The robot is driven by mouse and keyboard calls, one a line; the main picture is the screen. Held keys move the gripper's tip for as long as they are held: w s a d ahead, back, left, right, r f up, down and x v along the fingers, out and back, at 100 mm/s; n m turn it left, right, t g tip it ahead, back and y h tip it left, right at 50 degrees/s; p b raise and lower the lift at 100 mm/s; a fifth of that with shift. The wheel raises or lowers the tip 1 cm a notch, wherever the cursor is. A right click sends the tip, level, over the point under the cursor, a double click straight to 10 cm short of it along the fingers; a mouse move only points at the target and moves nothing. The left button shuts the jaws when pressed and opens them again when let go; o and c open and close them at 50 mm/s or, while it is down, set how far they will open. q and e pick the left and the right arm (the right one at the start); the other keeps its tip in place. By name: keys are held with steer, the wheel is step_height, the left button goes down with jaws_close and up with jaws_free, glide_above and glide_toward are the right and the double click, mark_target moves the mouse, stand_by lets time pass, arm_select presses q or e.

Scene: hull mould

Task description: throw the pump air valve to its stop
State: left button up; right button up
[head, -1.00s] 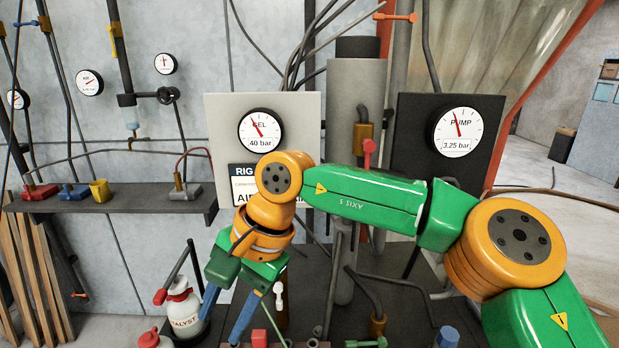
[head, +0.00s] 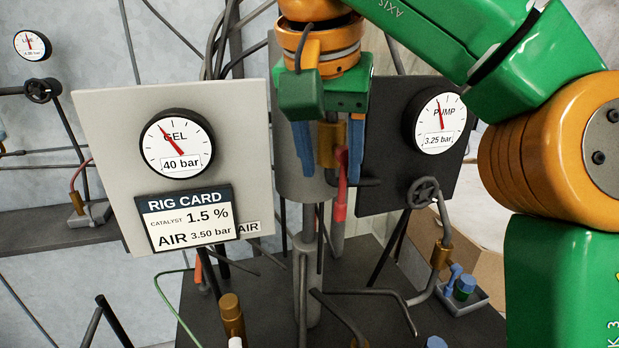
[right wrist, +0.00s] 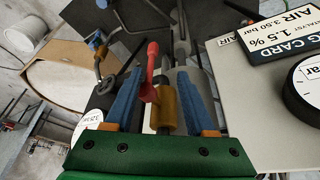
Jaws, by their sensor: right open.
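The pump air valve is a brass body (head: 326,146) with a red lever (head: 341,192) on the grey column. The lever hangs downward in the head view. My right gripper (head: 329,172) is open, its two blue fingers pointing down on either side of the brass body. In the right wrist view, the red lever (right wrist: 151,66) and brass body (right wrist: 166,110) lie between the spread fingers (right wrist: 158,78). I cannot tell whether a finger touches the lever. The PUMP gauge (head: 439,119) reads 3.25 bar. My left gripper is not in view.
A pale panel with the GEL gauge (head: 176,146) at 40 bar and the rig card (head: 185,219), reading AIR 3.50 bar, stands left of the gripper. The dark pump panel (head: 384,170) is close on the right. Pipes and a handwheel (head: 424,192) stand around the column.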

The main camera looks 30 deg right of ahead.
mark_target(341, 194)
steer(key=s+f, duration=0.1)
steer(key=s+d+f, duration=0.1)
steer(key=shift+d+f, duration=0.1)
steer(key=shift+f, duration=0.3)
steer(key=w+f, duration=0.1)
steer(key=w+d+f, duration=0.1)
steer(key=f, duration=0.1)
steer(key=shift+w+f, duration=0.15)
steer(key=shift+w, duration=0.05)
steer(key=shift+s+a, duration=0.1)
steer(key=shift+s, duration=0.25)
steer(key=shift+c, duration=1.4)
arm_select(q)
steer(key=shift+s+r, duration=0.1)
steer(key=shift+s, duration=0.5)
arm_select(e)
steer(key=shift+a, duration=0.1)
jaws_close()
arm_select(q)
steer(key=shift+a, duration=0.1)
